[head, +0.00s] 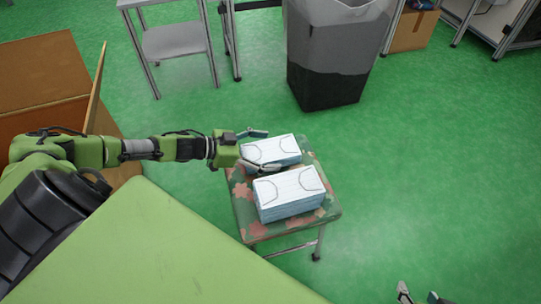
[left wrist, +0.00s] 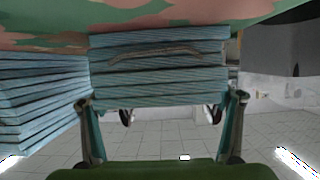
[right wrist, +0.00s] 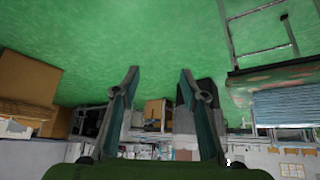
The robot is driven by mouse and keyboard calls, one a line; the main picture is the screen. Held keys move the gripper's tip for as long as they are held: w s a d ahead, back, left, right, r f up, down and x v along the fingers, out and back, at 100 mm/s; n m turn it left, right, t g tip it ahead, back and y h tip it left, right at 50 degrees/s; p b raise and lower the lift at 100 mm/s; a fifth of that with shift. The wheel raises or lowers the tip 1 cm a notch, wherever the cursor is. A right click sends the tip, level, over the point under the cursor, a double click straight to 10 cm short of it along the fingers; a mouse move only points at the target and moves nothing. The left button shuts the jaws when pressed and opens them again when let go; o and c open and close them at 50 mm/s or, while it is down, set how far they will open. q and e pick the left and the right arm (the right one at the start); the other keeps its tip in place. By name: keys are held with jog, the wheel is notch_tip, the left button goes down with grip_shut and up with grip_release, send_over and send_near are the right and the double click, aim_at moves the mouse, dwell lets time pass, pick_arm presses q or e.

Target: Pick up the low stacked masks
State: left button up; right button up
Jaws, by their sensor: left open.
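Two stacks of blue-and-white masks stand side by side on a stool with a camouflage-patterned seat (head: 246,212). The far, lower stack (head: 281,149) shows in the left wrist view (left wrist: 160,72), where the picture is upside down. My left gripper (head: 258,151) is open, with one finger on each side of this low stack; contact cannot be told. The near, taller stack (head: 289,193) stands close beside one finger and also shows in the left wrist view (left wrist: 45,95). My right gripper (head: 418,297) is open and empty, away from the stool, as the right wrist view (right wrist: 160,72) shows.
A pale green surface (head: 160,255) fills the lower left. An open cardboard box (head: 45,70) is at the left. A grey and black bin (head: 330,60) stands behind the stool, and a grey metal stand (head: 175,40) is at the back.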

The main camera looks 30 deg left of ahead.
aim_at(271, 149)
pick_arm(q)
jog(key=shift+w+d+f, duration=0.2)
jog(key=shift+w+d, duration=0.15)
jog(key=shift+w, duration=0.05)
jog(key=c, duration=1.2)
pick_arm(e)
jog(key=shift+t, duration=0.8)
jog(key=w+r, duration=0.1)
jog(key=w+a+r, duration=0.1)
jog(key=w, duration=0.1)
jog(key=shift+w, duration=0.15)
pick_arm(q)
jog(key=shift+c, duration=0.2)
jog(key=shift+r, duration=0.1)
